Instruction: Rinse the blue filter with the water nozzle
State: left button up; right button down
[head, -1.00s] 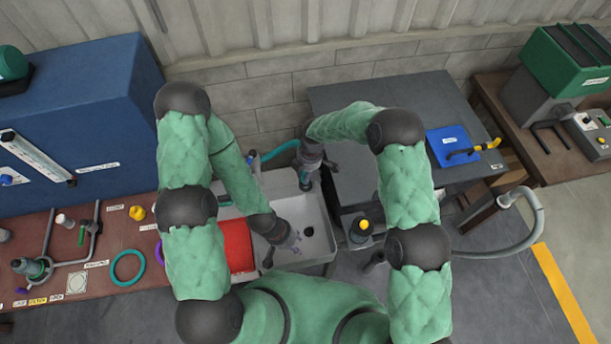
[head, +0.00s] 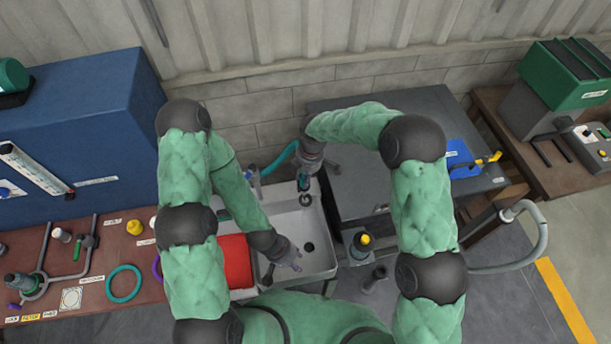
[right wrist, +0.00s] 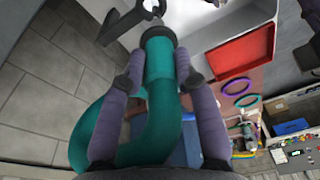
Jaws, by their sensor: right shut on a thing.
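My right gripper (head: 304,178) is shut on the teal water nozzle (right wrist: 163,75). In the right wrist view its purple fingers (right wrist: 158,95) lie on both sides of the nozzle's hose body, with a dark ring at the tip. In the head view the nozzle hangs over the far edge of the grey sink (head: 320,222). My left gripper (head: 294,264) is low over the sink's near part, left of the round drain; its fingers are small and I cannot tell whether they are open. I cannot make out the blue filter in either view.
A red tray (head: 234,258) sits left of the sink. A teal ring (head: 124,284) lies on the reddish bench. A dark bench (head: 365,120) behind the right arm carries a blue mat (head: 457,152) and a yellow-handled tool.

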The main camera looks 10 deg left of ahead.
jog(key=shift+s+a+b, duration=0.1)
jog(key=shift+s+a, duration=0.25)
jog(key=shift+s, duration=0.5)
jog(key=shift+s+a+b, duration=0.1)
jog(key=shift+s+a, duration=0.2)
jog(key=shift+s, duration=0.6)
jog(key=shift+s+a+b, duration=0.1)
jog(key=shift+s+a, duration=0.25)
jog(key=shift+s, duration=0.5)
jog(key=s+a, duration=0.2)
jog(key=s, duration=0.3)
jog(key=shift+s+b, duration=0.35)
